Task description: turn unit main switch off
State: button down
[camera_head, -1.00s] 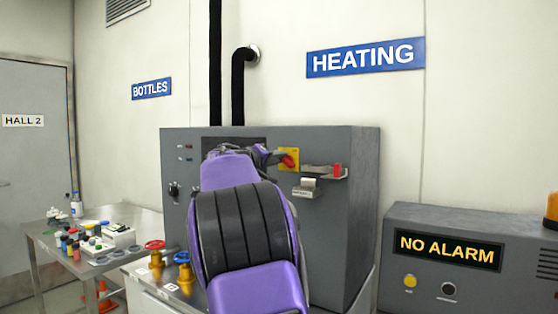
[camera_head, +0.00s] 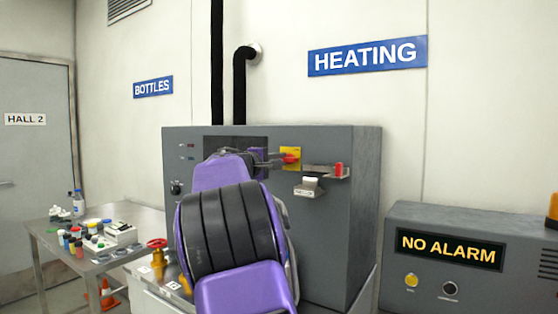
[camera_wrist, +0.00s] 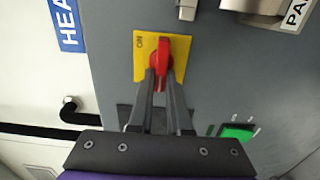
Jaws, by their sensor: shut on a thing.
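The main switch has a red handle (camera_wrist: 162,50) on a yellow plate (camera_wrist: 183,55) marked "ON" at one corner in the wrist view. In the head view the red handle (camera_head: 291,158) and yellow plate (camera_head: 290,149) sit on the front of the grey heating unit (camera_head: 340,230). My gripper (camera_wrist: 161,76) is shut on the handle, one finger on each side. In the head view my gripper (camera_head: 279,159) reaches the handle from the left. Part of the plate is hidden behind the fingers in the wrist view.
Right of the switch are a shelf with a red part (camera_head: 339,170) and a labelled pale holder (camera_head: 308,187). A red valve wheel (camera_head: 157,243) stands below left. A table (camera_head: 60,236) with small bottles is at left; a "NO ALARM" box (camera_head: 450,215) is at right.

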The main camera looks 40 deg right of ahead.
dwell(0.4)
jog(key=c, duration=0.9)
grip_release()
jog(key=shift+o, duration=0.2)
jog(key=b+v, duration=0.2)
jog(key=v, duration=1.5)
jog(key=shift+a+b, duration=0.25)
jog(key=shift+b, duration=0.1)
